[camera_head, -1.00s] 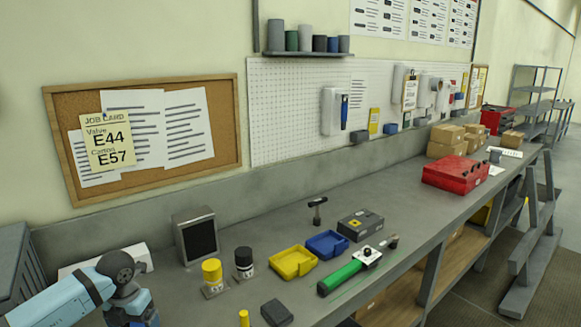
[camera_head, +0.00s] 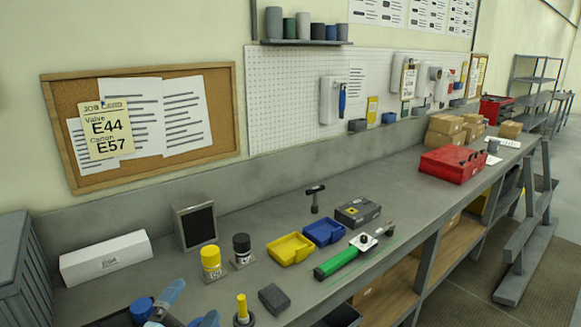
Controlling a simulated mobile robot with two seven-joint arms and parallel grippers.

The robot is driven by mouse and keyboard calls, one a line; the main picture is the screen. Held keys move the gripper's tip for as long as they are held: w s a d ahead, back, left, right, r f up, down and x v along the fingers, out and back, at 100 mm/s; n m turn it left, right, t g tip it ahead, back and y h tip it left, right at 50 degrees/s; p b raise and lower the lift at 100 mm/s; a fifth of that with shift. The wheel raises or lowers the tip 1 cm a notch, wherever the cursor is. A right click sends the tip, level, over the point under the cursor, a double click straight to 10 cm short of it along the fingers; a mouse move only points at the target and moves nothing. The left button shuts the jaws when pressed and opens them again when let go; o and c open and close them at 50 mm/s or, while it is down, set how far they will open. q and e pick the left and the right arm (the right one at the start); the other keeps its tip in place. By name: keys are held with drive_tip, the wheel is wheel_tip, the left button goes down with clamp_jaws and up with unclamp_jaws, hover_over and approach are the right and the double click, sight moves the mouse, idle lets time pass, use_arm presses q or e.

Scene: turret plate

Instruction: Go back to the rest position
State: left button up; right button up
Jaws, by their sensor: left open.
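My left gripper (camera_head: 190,304) is low at the left bottom of the head view, over the near left end of the grey bench (camera_head: 400,200). Its blue fingers are apart, and I see nothing between them. Part of the gripper is cut off by the bottom edge. My right gripper is not in view. A job card (camera_head: 106,130) on the cork board reads "Valve E44" and "Carton E57".
Close to the left gripper are a white box (camera_head: 105,258), a yellow-topped post (camera_head: 242,308), a yellow canister (camera_head: 210,262) and a black one (camera_head: 242,248). Farther right are a yellow tray (camera_head: 290,250), a blue tray (camera_head: 323,232) and a green-handled tool (camera_head: 338,262).

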use_arm(q)
drive_tip(key=s+a+f+n+g+y, duration=0.7)
drive_tip(key=s+a+f+n+y, duration=0.25)
drive_tip(key=s+f+n, duration=0.2)
drive_tip(key=s+d+f+n+g+h, duration=0.1)
drive_tip(key=s+f+g, duration=0.25)
drive_tip(key=s, duration=0.35)
drive_tip(key=s+d+f+n+g+h, duration=0.1)
drive_tip(key=s+f+n+g, duration=0.1)
drive_tip(key=s+g, duration=0.45)
drive_tip(key=w+d+f+t+h, duration=0.1)
drive_tip(key=w+d+f+t, duration=0.1)
drive_tip(key=f+t, duration=0.2)
drive_tip(key=w+d+f+m+t+h, duration=0.1)
drive_tip(key=w+d+f+t, duration=0.1)
drive_tip(key=f, duration=0.7)
drive_tip(key=shift+w+d+f+t, duration=0.2)
drive_tip(key=shift+d+f+t, duration=0.3)
drive_tip(key=shift+t, duration=0.7)
drive_tip(key=shift+d+r+h, duration=0.1)
drive_tip(key=shift+r+h, duration=0.05)
drive_tip(key=shift+h, duration=0.1)
